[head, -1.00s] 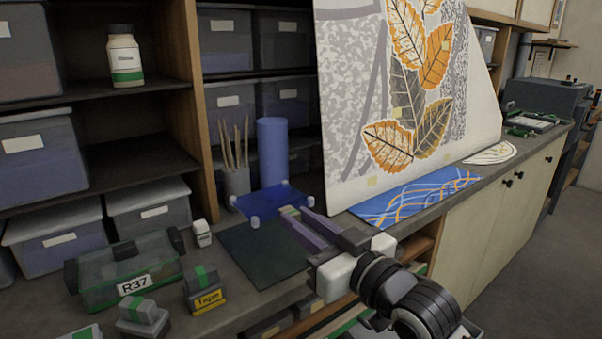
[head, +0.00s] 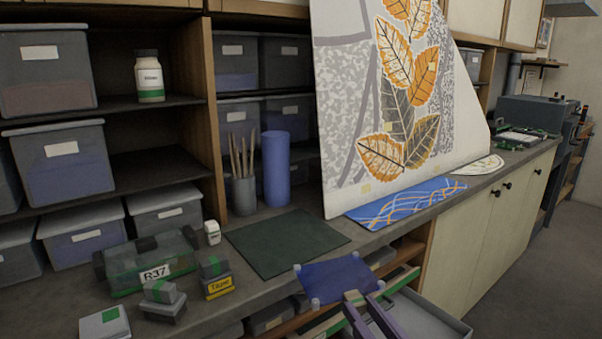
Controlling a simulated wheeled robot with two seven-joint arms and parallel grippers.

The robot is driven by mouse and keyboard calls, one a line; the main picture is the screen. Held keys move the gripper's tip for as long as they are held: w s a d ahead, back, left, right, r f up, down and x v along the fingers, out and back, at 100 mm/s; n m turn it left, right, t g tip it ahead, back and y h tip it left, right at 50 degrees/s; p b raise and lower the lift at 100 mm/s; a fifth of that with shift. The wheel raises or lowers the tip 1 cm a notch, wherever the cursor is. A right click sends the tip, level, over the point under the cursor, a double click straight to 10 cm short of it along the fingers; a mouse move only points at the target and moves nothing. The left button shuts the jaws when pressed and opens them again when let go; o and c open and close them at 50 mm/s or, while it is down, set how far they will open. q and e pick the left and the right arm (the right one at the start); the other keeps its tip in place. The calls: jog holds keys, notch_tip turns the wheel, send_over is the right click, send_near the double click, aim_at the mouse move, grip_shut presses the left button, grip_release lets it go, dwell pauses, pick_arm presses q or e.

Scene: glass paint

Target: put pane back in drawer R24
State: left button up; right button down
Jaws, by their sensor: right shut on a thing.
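The blue pane (head: 336,279) has pale round pieces at its corners. It is in the fingers of my right gripper (head: 362,298), clear of the dark green mat and in front of the counter's front edge. The gripper is shut on the pane's near edge; only its purple fingers show at the bottom of the head view. A grey open drawer or tray (head: 440,312) sticks out below the counter, right of the gripper. No label on it can be read, so I cannot tell if it is R24. My left gripper is not in view.
The dark green mat (head: 285,243) lies bare on the counter. Left of it are a box labelled R37 (head: 150,272) and a Tape block (head: 218,285).

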jog(key=s+d+f+m+t+h, duration=0.1)
jog(key=s+d+f+m+h, duration=0.2)
jog(key=s+d, duration=0.7)
notch_tip(320, 180, down, 4)
jog(key=d+h, duration=0.1)
jog(key=h, duration=0.1)
jog(key=shift+s+f+m+h, duration=0.15)
jog(key=shift+s+m+h, duration=0.25)
